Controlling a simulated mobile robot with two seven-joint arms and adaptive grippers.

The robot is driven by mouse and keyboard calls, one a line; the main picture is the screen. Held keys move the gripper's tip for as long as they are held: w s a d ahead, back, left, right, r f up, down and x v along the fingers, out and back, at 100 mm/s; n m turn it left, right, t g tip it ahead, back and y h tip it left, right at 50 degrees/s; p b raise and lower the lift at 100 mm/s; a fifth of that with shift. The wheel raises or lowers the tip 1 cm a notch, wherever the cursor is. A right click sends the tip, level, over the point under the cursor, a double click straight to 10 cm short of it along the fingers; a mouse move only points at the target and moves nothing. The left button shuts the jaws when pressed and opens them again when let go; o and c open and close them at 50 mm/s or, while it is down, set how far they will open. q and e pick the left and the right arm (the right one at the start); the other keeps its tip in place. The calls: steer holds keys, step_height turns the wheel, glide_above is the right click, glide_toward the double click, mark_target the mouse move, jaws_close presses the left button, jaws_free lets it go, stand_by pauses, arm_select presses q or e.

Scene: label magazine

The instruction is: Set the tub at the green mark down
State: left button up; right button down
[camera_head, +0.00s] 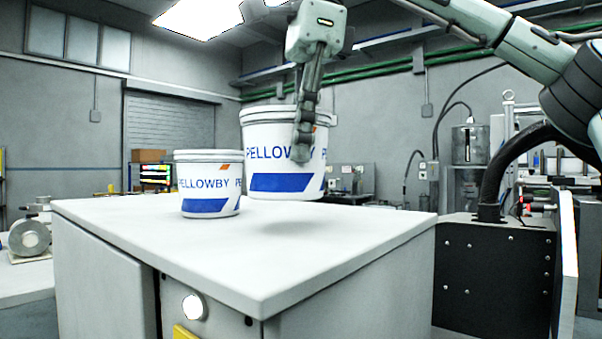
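A large white tub (283,183) with a blue band and the word PELLOWBY hangs just above the white cabinet top (330,245), with a soft shadow under it. My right gripper (303,152) comes down from above and is shut on the tub at its rim, one finger in front of the wall; the other finger is hidden. No green mark shows on the cabinet top. My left gripper is not in view.
The cabinet top is bare in front of and right of the tubs. A black box (495,275) with a black curved hose stands right of the cabinet. A grey machine part (29,238) sits on a lower surface at the far left.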

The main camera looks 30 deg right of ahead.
steer(key=shift+d+f, duration=0.1)
steer(key=shift+f, duration=2)
steer(key=shift+f, duration=0.1)
steer(key=c, duration=2.3)
jaws_free()
steer(key=o, duration=0.6)
steer(key=shift+s+d+r, duration=0.1)
steer(key=shift+s+r, duration=0.05)
steer(key=shift+r, duration=1.15)
steer(key=shift+s+d+r, duration=0.1)
steer(key=shift+r, duration=1.15)
steer(key=shift+s+d+r, duration=0.1)
steer(key=shift+s+r, duration=0.05)
steer(key=shift+r, duration=1.15)
